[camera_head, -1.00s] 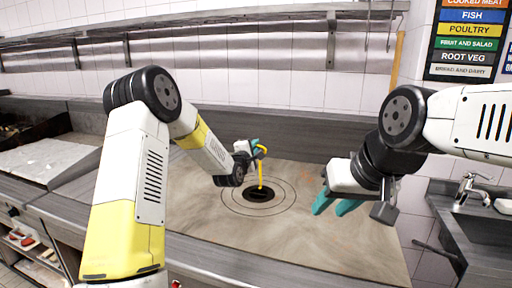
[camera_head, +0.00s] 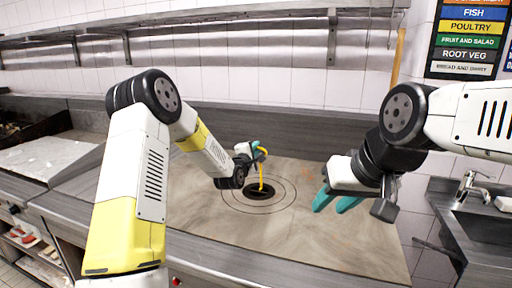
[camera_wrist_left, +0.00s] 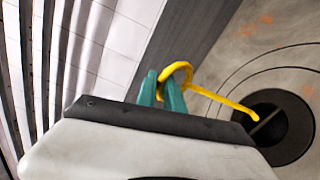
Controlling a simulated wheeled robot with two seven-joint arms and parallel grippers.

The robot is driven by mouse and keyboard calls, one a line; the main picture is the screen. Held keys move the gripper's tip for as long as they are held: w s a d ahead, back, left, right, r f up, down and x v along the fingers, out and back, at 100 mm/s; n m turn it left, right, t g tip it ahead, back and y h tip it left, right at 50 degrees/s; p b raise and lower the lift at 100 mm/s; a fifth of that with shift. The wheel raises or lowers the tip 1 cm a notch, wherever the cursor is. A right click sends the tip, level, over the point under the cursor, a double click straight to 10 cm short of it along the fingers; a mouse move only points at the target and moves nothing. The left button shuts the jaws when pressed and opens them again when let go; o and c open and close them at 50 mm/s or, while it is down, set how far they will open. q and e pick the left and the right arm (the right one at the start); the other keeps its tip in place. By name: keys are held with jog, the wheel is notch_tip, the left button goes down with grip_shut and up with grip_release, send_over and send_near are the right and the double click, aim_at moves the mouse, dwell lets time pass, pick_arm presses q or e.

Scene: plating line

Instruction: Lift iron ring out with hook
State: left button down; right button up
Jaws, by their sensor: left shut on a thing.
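My left gripper (camera_head: 255,148) has teal fingers shut on a yellow hook (camera_head: 262,172) above the cooktop plate. The hook also shows in the left wrist view (camera_wrist_left: 218,98), its curved top between the fingers (camera_wrist_left: 162,92). Its shaft slants down to a dark round opening (camera_head: 258,194) at the plate's centre. In the wrist view a bar crosses this opening (camera_wrist_left: 290,138), and the hook's tip appears at its edge; I cannot tell whether it is caught. Concentric iron rings (camera_head: 283,195) lie flat around the opening. My right gripper (camera_head: 331,204) is open and empty, right of the rings.
The brown-grey plate (camera_head: 330,245) is bare around the rings. A sink with a tap (camera_head: 470,188) is at the right. A wall shelf (camera_head: 220,20) runs along the back, and a white slab (camera_head: 55,155) lies at the left.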

pick_arm(q)
jog(key=shift+f, duration=0.95)
jog(key=shift+s+a, duration=0.1)
jog(key=shift+s, duration=0.1)
dwell(0.4)
jog(key=shift+v, duration=0.85)
jog(key=shift+s+f, duration=0.1)
jog(key=shift+s, duration=0.05)
dwell(0.4)
notch_tip(320, 180, up, 9)
dwell(1.7)
jog(key=shift+f, duration=0.1)
dwell(0.8)
